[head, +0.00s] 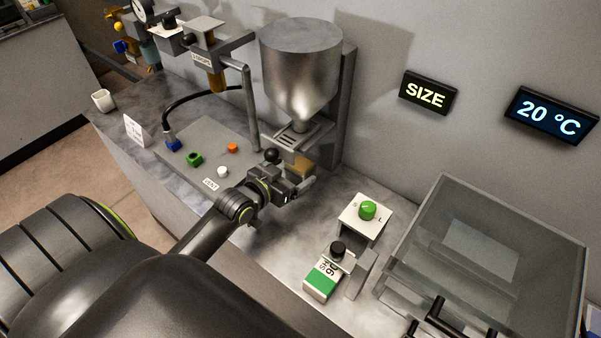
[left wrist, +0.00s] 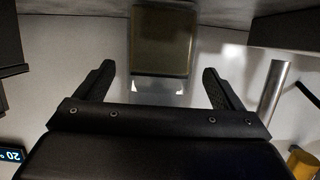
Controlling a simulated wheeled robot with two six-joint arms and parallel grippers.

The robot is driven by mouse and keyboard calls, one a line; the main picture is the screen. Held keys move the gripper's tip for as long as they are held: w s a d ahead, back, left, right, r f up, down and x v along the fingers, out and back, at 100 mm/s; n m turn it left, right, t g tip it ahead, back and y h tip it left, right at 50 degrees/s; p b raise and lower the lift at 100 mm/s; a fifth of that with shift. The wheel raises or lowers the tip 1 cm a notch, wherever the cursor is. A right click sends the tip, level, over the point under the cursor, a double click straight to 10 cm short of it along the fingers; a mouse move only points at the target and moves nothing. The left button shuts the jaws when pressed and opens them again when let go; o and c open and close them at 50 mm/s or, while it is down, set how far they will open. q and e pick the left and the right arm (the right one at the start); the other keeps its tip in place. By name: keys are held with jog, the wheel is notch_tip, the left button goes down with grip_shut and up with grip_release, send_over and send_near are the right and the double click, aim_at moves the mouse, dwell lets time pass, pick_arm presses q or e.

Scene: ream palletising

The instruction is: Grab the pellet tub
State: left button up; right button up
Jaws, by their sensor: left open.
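The pellet tub (head: 301,167) is a small see-through amber-brown container below the spout of the metal hopper. My left gripper (head: 298,187) is just in front of it in the head view and partly covers it. In the left wrist view the tub (left wrist: 163,42) shows between the two spread fingers, roughly centred and beyond their tips. My left gripper (left wrist: 160,84) is open, with nothing held. I cannot tell whether a finger touches the tub.
The hopper (head: 301,70) hangs over the tub, with a grey post (head: 253,110) to its left. Right along the bench stand a green dial (head: 368,210) on a white block, a green-white pack (head: 322,278) and a clear-walled box (head: 480,250). Small coloured parts lie left.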

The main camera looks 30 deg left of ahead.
aim_at(308, 160)
pick_arm(q)
jog(key=x, duration=0.4)
jog(key=shift+w+r, duration=0.1)
jog(key=shift+w, duration=0.15)
jog(key=shift+s, duration=0.1)
jog(key=c, duration=1.1)
jog(key=shift+r+p, duration=0.2)
jog(key=shift+p, duration=0.15)
